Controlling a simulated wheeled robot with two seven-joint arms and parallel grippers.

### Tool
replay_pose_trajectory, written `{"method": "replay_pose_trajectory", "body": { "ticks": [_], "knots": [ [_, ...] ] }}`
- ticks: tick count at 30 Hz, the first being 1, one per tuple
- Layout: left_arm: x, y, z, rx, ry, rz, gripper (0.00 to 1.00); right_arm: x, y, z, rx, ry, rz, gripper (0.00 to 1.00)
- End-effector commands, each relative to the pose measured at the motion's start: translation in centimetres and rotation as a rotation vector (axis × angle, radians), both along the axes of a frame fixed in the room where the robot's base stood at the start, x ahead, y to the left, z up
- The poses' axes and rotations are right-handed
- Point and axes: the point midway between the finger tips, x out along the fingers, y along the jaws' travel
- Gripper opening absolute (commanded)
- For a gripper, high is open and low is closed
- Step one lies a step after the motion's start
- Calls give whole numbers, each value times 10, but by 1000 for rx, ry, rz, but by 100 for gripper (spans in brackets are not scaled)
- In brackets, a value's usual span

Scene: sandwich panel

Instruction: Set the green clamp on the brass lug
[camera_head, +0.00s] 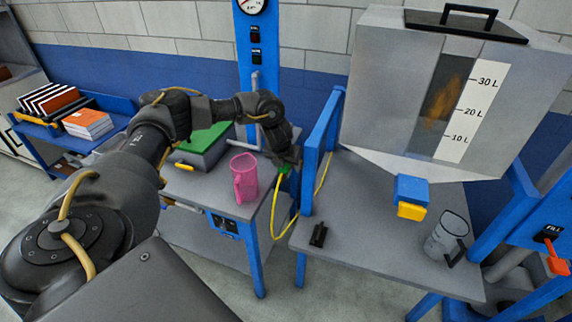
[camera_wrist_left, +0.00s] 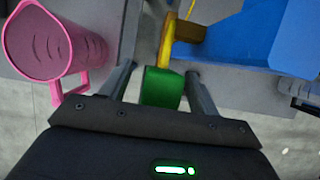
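The green clamp (camera_wrist_left: 162,87) is between the two fingers of my left gripper (camera_wrist_left: 158,82) in the left wrist view. A gap shows on the clamp's left side, so the gripper looks open around it. In the head view the clamp (camera_head: 284,170) is a small green patch under my left gripper (camera_head: 287,163), beside the blue post. A yellow cable (camera_head: 274,220) hangs down in a loop nearby. A brownish-yellow tab, likely the brass lug (camera_wrist_left: 190,32), juts from the blue part just beyond the clamp. Whether clamp and lug touch I cannot tell. My right gripper is not in view.
A pink jug (camera_head: 244,178) stands just left of my left gripper, and in the wrist view (camera_wrist_left: 45,40). A blue post frame (camera_head: 312,165) rises right of the gripper. A clear jug (camera_head: 447,235), a blue-and-yellow block (camera_head: 411,195) and a black piece (camera_head: 318,235) are on the right table.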

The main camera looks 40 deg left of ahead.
Motion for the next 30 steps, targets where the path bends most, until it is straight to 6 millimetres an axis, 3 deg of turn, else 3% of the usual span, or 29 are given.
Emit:
{"method": "replay_pose_trajectory", "body": {
  "ticks": [8,20,22,30],
  "knots": [
    [-2,-1,5,-1,1,-1,61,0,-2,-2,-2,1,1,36],
    [-28,-11,72,-1,-4,-3,61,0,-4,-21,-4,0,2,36],
    [-32,-12,86,1,-4,-2,61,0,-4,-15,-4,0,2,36],
    [-40,-14,100,0,0,0,61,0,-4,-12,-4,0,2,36]
  ]
}}
